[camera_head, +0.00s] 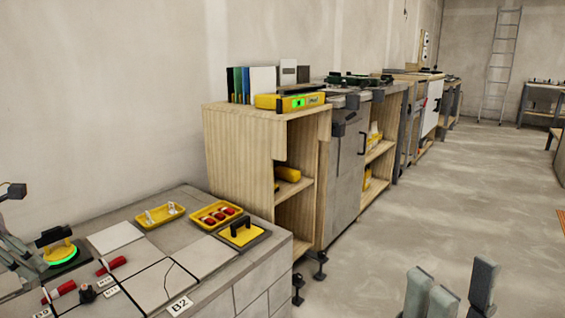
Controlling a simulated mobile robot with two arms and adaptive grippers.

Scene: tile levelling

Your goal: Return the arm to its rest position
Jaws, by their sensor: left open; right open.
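My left gripper (22,262) is at the left edge, low beside a yellow round tool with a glowing green ring (60,254) and a black handle. Its fingers look apart, and I cannot tell whether they touch the tool. My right gripper (450,278) is at the bottom right, its grey fingers pointing up and spread, with nothing between them. It is over the open floor, clear of the tiled block (262,275).
A wooden cabinet (235,150) and further benches line the wall. The floor (480,190) at right is clear.

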